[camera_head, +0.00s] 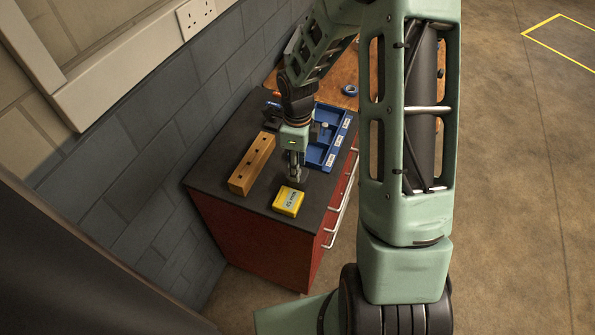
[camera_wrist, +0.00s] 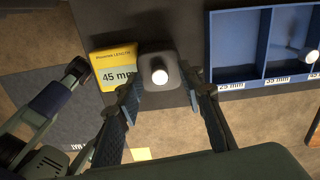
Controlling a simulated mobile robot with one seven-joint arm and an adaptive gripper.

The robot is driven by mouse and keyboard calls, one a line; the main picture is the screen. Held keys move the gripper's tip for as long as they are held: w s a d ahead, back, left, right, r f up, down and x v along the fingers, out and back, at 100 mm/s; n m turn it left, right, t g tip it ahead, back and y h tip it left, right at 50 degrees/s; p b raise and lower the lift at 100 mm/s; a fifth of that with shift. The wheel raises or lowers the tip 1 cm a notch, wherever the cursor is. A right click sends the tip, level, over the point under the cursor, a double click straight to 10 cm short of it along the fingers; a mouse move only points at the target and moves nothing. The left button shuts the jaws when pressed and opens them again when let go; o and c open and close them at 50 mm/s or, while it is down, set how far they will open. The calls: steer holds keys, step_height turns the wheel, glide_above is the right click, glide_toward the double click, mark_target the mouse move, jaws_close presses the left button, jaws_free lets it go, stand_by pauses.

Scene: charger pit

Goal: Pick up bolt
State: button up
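A bolt (camera_wrist: 160,76) shows in the wrist view as a bright round end standing up from a dark, rounded square piece. I cannot tell whether that piece is the bolt's head or a holder. My gripper (camera_wrist: 160,88) has its two dark fingers apart, one on each side of this piece. I cannot tell whether they touch it. In the head view my gripper (camera_head: 294,174) points down at the dark bench top (camera_head: 230,205), just behind the yellow box, and the bolt is not clear there. Another bolt-like piece (camera_wrist: 307,54) lies in the blue tray (camera_wrist: 209,45).
The yellow box (camera_head: 288,201), labelled 45 mm, is close by my gripper. A wooden block with holes (camera_head: 252,163) lies to the left. The blue tray (camera_head: 331,157) has labelled compartments. The grey wall (camera_head: 150,120) borders the bench.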

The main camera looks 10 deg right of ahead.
steer(key=shift+f, duration=0.35)
jaws_close()
step_height(320, 180, up, 10)
steer(key=shift+b, duration=0.45)
stand_by(0.5)
